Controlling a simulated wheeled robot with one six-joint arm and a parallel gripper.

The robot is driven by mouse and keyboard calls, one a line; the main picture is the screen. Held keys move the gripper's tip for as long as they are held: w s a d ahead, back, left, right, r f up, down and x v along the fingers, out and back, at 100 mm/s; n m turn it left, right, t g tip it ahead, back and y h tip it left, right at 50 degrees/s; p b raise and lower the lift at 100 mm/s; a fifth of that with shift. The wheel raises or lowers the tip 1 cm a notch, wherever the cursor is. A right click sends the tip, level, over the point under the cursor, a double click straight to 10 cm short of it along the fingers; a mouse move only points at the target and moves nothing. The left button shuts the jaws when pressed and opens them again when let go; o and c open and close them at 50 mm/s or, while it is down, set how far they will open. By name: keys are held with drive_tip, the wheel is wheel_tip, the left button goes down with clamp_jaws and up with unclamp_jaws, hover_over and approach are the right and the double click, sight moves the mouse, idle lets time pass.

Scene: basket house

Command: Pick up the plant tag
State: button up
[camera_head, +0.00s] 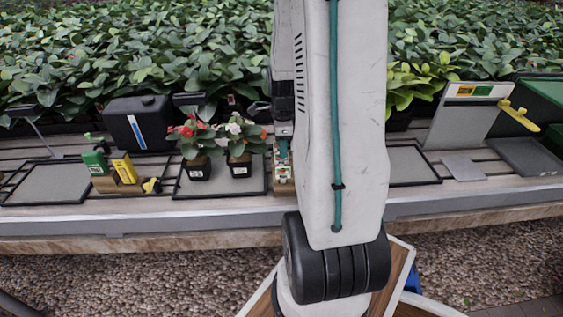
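No single thing is clearly the plant tag. A yellow upright piece (124,167) and a green one (95,162) stand on a small wooden block (118,186) at the left of the bench; I cannot tell if either is a tag. Small coloured items (283,172) sit on the bench in the middle, partly hidden by my arm. My gripper (283,128) seems to point down just above them, mostly behind my arm. Its fingers are too small and covered to read.
Two potted flowers, red (196,145) and white (239,142), stand on a dark-framed mat (188,188) left of my arm. A black canister (139,124) is behind. An empty grey tray (50,184) lies far left. A signboard (465,115) and yellow-handled tool (519,115) stand right.

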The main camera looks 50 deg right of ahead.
sight(282, 165)
drive_tip(key=f, duration=0.4)
drive_tip(key=shift+w, duration=0.25)
clamp_jaws()
drive_tip(key=shift+r, duration=0.1)
drive_tip(key=shift+r, duration=0.15)
